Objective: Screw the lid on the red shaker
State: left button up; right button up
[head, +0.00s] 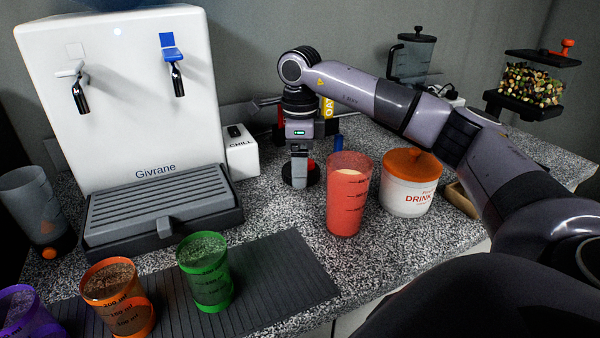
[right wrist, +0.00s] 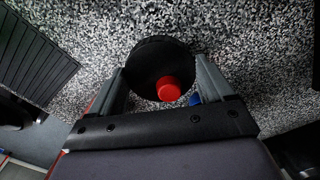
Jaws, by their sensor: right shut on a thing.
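The red shaker (head: 347,208) stands upright on the speckled counter, right of the middle of the head view. Its top is open, with no lid on it. A black round lid (head: 287,176) is at my right gripper (head: 299,172), left of and behind the shaker. In the right wrist view, the lid (right wrist: 149,58) with its red cap (right wrist: 168,89) sits between the two fingers of my right gripper (right wrist: 160,80), which is shut on it. The lid is low over the counter; I cannot tell whether it touches. My left gripper is not in view.
A white tub with an orange lid (head: 409,188) stands close to the shaker's right. A white water dispenser (head: 120,110) is at left. Green (head: 206,275) and orange (head: 118,300) shakers stand on the ribbed dark mat (head: 280,270). A white CHILL box (head: 241,155) is left of the gripper.

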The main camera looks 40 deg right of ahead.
pick_arm(q)
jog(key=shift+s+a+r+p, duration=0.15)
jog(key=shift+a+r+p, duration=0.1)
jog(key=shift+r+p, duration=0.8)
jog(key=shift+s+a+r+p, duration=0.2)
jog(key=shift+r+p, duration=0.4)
jog(key=shift+p, duration=0.75)
pick_arm(e)
notch_tip(320, 180, up, 17)
jog(key=shift+a, duration=0.1)
jog(key=s+a+f+n, duration=0.3)
jog(key=a+f+n, duration=0.1)
jog(key=a+n, duration=0.6)
jog(key=s+a+f+n, duration=0.3)
jog(key=a+n, duration=0.6)
jog(key=n, duration=0.4)
jog(key=shift+s+a+f+n, duration=0.3)
jog(key=shift+s+a+f, duration=0.1)
jog(key=shift+f, duration=0.35)
jog(key=shift+d, duration=0.1)
